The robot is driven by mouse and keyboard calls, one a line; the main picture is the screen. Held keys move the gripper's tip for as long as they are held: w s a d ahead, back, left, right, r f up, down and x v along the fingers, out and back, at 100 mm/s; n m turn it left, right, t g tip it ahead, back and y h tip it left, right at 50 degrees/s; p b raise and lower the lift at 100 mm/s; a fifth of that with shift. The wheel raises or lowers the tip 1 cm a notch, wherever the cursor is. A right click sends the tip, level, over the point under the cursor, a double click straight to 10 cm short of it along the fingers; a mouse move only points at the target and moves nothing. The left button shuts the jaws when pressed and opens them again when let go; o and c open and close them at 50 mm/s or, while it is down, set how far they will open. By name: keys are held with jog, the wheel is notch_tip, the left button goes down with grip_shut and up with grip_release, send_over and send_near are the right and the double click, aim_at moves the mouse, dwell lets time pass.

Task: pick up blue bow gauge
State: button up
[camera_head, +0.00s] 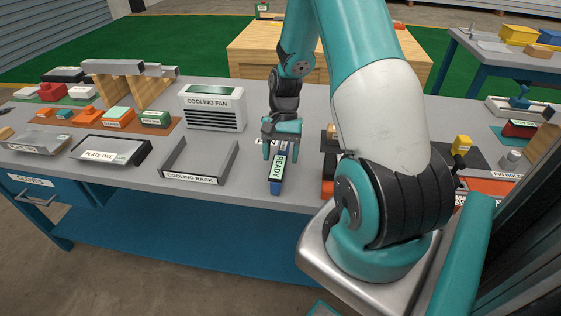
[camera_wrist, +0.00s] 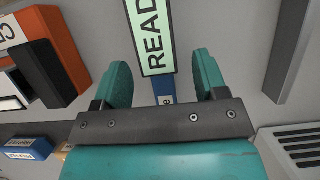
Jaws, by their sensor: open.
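A long blue piece (camera_head: 276,187) with a pale green READY label lies on the bench below my gripper. It may be the blue bow gauge, but I cannot read a name on it. My gripper (camera_head: 281,150) is open over its far part, pointing down. In the wrist view my gripper (camera_wrist: 162,70) has its two teal fingers apart, with the READY label and a strip of the blue piece (camera_wrist: 165,92) between them in the picture. Nothing is held. The gap in height is hard to judge, and my gripper hides part of the piece.
A cooling rack (camera_head: 198,178) lies to the left, with a cooling fan (camera_head: 213,108) behind it. Another blue block (camera_wrist: 30,147) shows at the wrist view's lower left. Bare bench lies between the rack and the READY piece.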

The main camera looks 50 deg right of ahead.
jog(key=shift+s+a+f, duration=0.1)
jog(key=shift+a+f, duration=0.1)
jog(key=shift+f, duration=0.25)
jog(key=shift+c, duration=0.2)
jog(key=c, duration=1.1)
jog(key=shift+c, duration=0.2)
